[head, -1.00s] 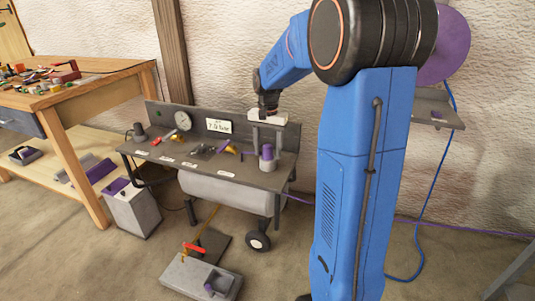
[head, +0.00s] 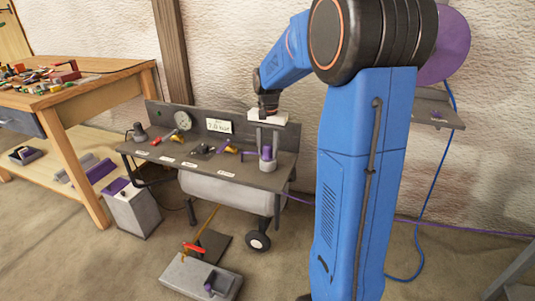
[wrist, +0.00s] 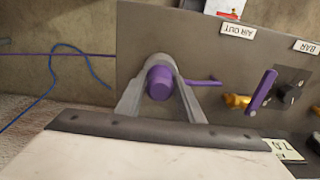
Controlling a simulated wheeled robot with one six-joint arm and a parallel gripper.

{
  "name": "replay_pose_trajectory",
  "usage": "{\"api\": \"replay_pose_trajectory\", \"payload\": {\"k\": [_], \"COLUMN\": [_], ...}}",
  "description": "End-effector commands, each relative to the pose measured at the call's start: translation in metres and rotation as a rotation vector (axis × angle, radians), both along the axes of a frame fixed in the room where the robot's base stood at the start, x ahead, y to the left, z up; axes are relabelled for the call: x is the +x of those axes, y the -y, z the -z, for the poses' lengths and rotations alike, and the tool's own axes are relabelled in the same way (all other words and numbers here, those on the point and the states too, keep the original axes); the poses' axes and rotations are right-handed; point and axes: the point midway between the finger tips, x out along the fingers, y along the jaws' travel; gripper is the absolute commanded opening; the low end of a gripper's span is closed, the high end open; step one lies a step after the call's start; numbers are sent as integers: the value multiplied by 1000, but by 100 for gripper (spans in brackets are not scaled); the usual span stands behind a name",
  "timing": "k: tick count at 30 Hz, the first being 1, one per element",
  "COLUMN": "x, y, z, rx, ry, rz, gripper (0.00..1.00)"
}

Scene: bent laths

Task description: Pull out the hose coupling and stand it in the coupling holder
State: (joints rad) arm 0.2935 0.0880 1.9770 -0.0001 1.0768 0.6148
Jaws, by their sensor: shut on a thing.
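The purple hose coupling (head: 266,152) stands upright at the right end of the dark bench top (head: 225,176), with a grey part under it. It also shows in the wrist view (wrist: 160,83). My gripper (head: 267,148) comes down from above and is shut on the coupling, its grey fingers on either side. A thin purple rod (wrist: 203,82) shows beside the coupling in the wrist view; I cannot tell whether it is joined to it. I cannot tell for sure which thing is the coupling holder.
A brass valve with a purple lever (wrist: 262,92) is close beside my gripper. A gauge (head: 183,121) and a sign (head: 219,126) stand at the bench's back. A grey block (head: 180,273) with a recess lies on the floor in front. A wooden table (head: 70,82) is at left.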

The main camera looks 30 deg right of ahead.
Motion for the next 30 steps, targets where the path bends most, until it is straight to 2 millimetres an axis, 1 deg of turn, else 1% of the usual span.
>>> {"api": "replay_pose_trajectory", "payload": {"k": [30], "x": [0], "y": [0], "z": [-32], "rx": [0], "ry": [0], "rz": [0], "gripper": [0]}}
